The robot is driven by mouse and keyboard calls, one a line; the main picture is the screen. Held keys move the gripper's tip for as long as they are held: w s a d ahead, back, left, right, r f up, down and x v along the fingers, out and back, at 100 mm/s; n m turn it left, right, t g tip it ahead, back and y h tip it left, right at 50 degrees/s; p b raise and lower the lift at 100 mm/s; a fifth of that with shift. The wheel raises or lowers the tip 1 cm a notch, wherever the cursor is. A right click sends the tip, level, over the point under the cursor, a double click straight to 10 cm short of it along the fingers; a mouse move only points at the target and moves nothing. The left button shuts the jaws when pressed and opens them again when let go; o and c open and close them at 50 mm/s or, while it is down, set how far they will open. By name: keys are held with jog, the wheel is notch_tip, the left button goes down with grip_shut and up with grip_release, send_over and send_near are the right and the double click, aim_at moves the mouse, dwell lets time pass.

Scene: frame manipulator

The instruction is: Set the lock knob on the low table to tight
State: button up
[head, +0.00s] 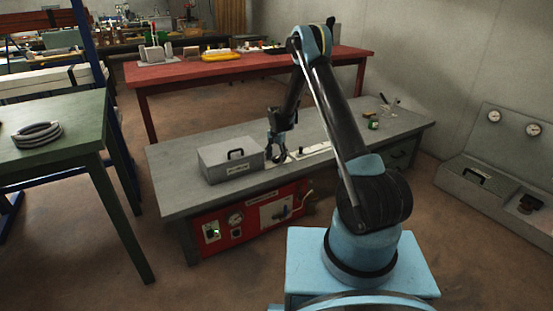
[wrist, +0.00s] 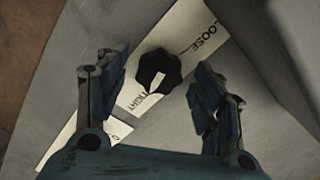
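The lock knob (wrist: 157,68) is a black, lobed knob on a pale label plate (wrist: 190,38), seen in the wrist view. The plate reads LOOSE at its upper right and TIGHT at its lower left. The knob's white pointer mark faces down and slightly left, toward the word TIGHT. My gripper (wrist: 160,62) is open, with one finger on each side of the knob and a visible gap to both. In the head view my gripper (head: 277,153) is low over the grey low table (head: 180,200); the knob cannot be made out there.
A grey lidded box (head: 230,160) with a black handle stands just left of my gripper on the low table. A red panel (head: 250,218) with gauges is on the table's front. Small items (head: 373,124) lie at its right end. A green table (head: 60,130) stands left.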

aim_at(277, 158)
notch_tip(277, 158, up, 12)
dwell(0.7)
